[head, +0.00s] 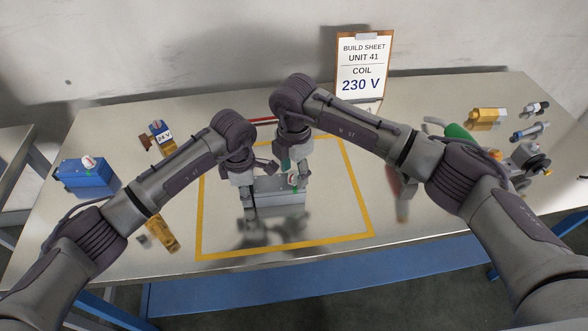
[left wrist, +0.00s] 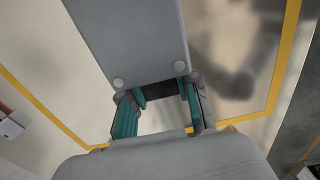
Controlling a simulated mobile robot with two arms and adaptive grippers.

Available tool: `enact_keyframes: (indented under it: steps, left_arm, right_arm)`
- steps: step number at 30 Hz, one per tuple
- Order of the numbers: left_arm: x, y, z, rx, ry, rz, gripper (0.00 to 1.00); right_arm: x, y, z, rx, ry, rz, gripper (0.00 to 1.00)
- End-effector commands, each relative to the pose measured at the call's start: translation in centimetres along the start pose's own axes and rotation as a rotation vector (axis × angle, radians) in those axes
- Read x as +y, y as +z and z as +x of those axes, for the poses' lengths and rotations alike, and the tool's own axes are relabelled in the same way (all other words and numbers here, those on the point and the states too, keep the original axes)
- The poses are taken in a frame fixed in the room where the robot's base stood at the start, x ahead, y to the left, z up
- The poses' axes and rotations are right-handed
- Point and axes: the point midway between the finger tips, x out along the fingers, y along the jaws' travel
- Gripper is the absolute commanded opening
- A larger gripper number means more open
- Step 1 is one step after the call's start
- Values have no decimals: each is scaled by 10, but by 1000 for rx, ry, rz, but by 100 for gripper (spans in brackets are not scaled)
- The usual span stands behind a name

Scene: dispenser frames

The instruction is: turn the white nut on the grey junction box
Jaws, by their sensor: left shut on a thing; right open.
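The grey junction box (head: 275,199) stands inside the yellow outline at the middle of the table. The white nut (head: 292,178), with red and green marks by it, is near the box's right end and partly hidden by my right gripper. My left gripper (head: 246,190) is at the box's left end. In the left wrist view its teal fingers (left wrist: 160,94) are shut on the end of the box (left wrist: 134,40). My right gripper (head: 291,166) is open and points down just above the nut; whether it touches the nut is unclear.
A blue box (head: 85,179) with a similar white nut stands at left. A yellow part marked 24 V (head: 161,137) is behind my left arm. A build sheet (head: 362,68) reading 230 V stands at the back. Yellow (head: 487,118) and blue (head: 529,131) parts lie at right.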

Motion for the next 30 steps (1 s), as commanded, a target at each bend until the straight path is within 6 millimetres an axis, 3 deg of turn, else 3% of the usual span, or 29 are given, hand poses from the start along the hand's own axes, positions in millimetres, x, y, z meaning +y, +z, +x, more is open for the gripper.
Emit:
enact_keyframes:
  steps: [2, 12, 23, 30]
  left_arm:
    - [0, 0, 0, -1, 1, 0, 0]
    - [0, 0, 0, -1, 0, 0, 0]
    - [0, 0, 0, -1, 0, 1, 0]
    - [0, 0, 0, -1, 0, 1, 0]
  right_arm:
    - [0, 0, 0, 0, 0, 0, 53]
    - [0, 0, 0, 0, 0, 0, 0]
    - [0, 0, -1, 0, 1, -54, 0]
    - [0, 0, -1, -1, 0, -209, 0]
